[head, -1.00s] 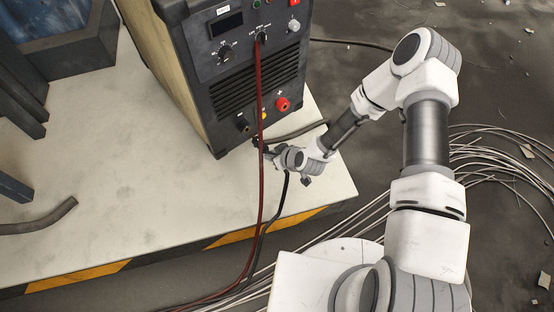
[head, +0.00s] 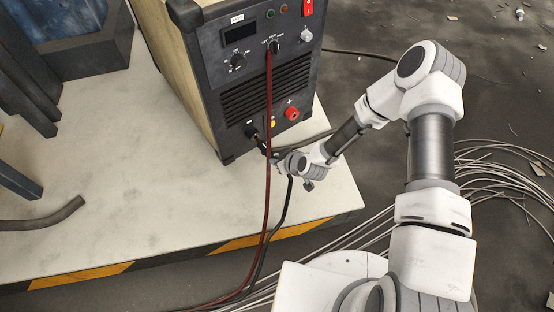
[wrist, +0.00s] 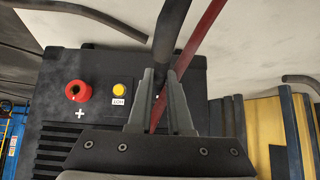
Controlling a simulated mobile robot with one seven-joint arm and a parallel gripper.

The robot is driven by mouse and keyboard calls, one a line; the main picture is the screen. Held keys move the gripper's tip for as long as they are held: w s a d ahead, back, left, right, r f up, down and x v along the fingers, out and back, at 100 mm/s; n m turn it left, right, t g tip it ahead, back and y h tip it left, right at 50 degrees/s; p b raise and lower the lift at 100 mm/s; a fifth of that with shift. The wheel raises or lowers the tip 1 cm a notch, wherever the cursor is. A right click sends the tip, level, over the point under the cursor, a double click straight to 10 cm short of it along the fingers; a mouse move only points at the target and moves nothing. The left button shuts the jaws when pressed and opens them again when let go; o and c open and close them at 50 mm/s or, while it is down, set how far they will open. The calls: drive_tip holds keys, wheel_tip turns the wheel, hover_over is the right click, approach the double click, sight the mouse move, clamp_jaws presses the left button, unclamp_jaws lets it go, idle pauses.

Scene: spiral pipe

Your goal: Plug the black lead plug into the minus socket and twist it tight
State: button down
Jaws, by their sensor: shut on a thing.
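My gripper (head: 266,152) is shut on the black lead plug (head: 259,144), just in front of the welder's lower front panel. The plug's tip points at the dark minus socket (head: 250,130) and shows very close to it. I cannot tell whether it has entered. In the wrist view the fingers (wrist: 162,98) stand on both sides of the dark plug and lead (wrist: 169,30), which runs to the top edge. The minus socket is hidden there behind the fingers. The black lead (head: 285,205) hangs from my gripper toward the floor.
The welder (head: 235,110) stands on a pale platform (head: 140,190) with a striped edge. A red plus socket (head: 291,113) and yellow button (head: 273,123) are right of the minus socket. A red lead (head: 268,110) hangs across the front, close to my gripper. Cables (head: 500,170) lie on the floor.

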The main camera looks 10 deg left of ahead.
sight(272, 153)
drive_tip(key=shift+w+a, duration=1.05)
drive_tip(key=shift+a, duration=0.15)
drive_tip(key=shift+d+f+g, duration=0.1)
drive_tip(key=shift+g, duration=0.2)
drive_tip(key=m+g+y, duration=0.1)
drive_tip(key=g+y, duration=0.1)
drive_tip(key=shift+f+m+y, duration=0.2)
drive_tip(key=shift+m+y, duration=0.1)
drive_tip(key=shift+m, duration=0.1)
drive_tip(key=m+g+y, duration=0.2)
drive_tip(key=g+y, duration=0.1)
drive_tip(key=shift+w+f+m+y, duration=0.15)
drive_tip(key=shift+f+m+y, duration=0.15)
drive_tip(key=m+g+y, duration=0.1)
drive_tip(key=m+y, duration=0.1)
drive_tip(key=y, duration=0.1)
drive_tip(key=shift+w+d+f+m+g+y, duration=0.15)
drive_tip(key=shift+f+m+g+y, duration=0.15)
drive_tip(key=shift+g, duration=0.1)
drive_tip(key=shift+w+d+f+m+y, duration=0.1)
drive_tip(key=shift+f+m+y, duration=0.05)
drive_tip(key=shift+m+y, duration=0.75)
drive_tip(key=shift+w+d+f+m+y, duration=0.1)
drive_tip(key=shift+f+m+y, duration=0.05)
drive_tip(key=shift+m+y, duration=0.7)
drive_tip(key=c, duration=0.8)
unclamp_jaws()
